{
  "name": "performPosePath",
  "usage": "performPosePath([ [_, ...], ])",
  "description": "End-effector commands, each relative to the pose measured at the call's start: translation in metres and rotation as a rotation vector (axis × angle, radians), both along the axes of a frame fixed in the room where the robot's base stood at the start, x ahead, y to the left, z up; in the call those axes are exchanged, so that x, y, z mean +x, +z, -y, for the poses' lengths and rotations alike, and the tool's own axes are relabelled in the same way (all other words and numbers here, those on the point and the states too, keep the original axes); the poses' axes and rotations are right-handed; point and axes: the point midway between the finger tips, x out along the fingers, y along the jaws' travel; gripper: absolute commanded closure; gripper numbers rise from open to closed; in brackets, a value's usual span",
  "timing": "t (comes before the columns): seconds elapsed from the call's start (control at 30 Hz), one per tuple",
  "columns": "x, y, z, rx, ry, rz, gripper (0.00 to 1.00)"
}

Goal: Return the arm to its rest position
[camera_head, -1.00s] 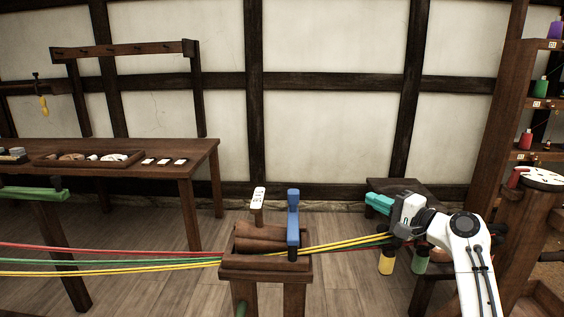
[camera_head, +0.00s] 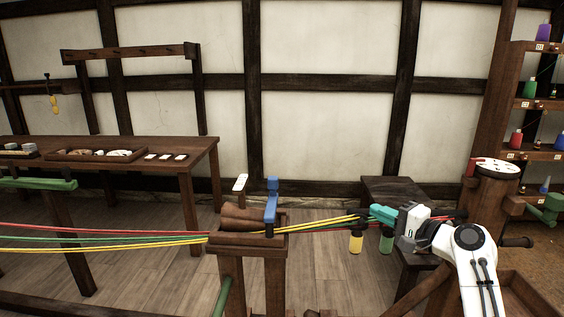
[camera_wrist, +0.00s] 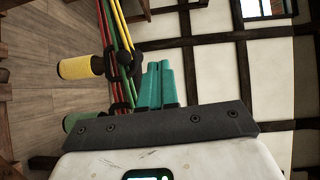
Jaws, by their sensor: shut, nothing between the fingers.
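My gripper (camera_head: 374,213) is at the right in the head view, at the end of my white arm, its teal fingers pointing left. In the wrist view the teal fingers (camera_wrist: 158,86) are together with nothing between them. The fingers are close to the colored ropes (camera_head: 335,222) in the head view; I cannot tell whether they touch. A yellow-handled piece (camera_head: 355,242) and a green-handled piece (camera_head: 386,243) hang below the ropes near my gripper. They also show in the wrist view, yellow (camera_wrist: 76,68) and green (camera_wrist: 84,120), left of the fingers.
A wooden stand (camera_head: 248,239) with a blue lever (camera_head: 271,200) carries the ropes at the middle. A dark bench (camera_head: 395,189) stands behind my gripper. A wooden post with a white disc (camera_head: 497,166) and a spool shelf (camera_head: 537,103) are at the right. A worktable (camera_head: 205,153) stands at the left.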

Motion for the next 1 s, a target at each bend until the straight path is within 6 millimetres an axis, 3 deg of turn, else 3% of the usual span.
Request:
performPosePath([
  [0.37,-0.038,-0.067,-0.015,-0.182,0.027,-0.060,1.00],
  [0.57,-0.085,-0.126,-0.025,-0.359,0.067,-0.124,1.00],
  [0.67,-0.125,-0.166,-0.029,-0.493,0.106,-0.176,1.00],
  [0.8,-0.201,-0.221,-0.029,-0.711,0.183,-0.267,1.00],
  [1.0,-0.321,-0.270,-0.016,-1.003,0.327,-0.413,1.00],
])
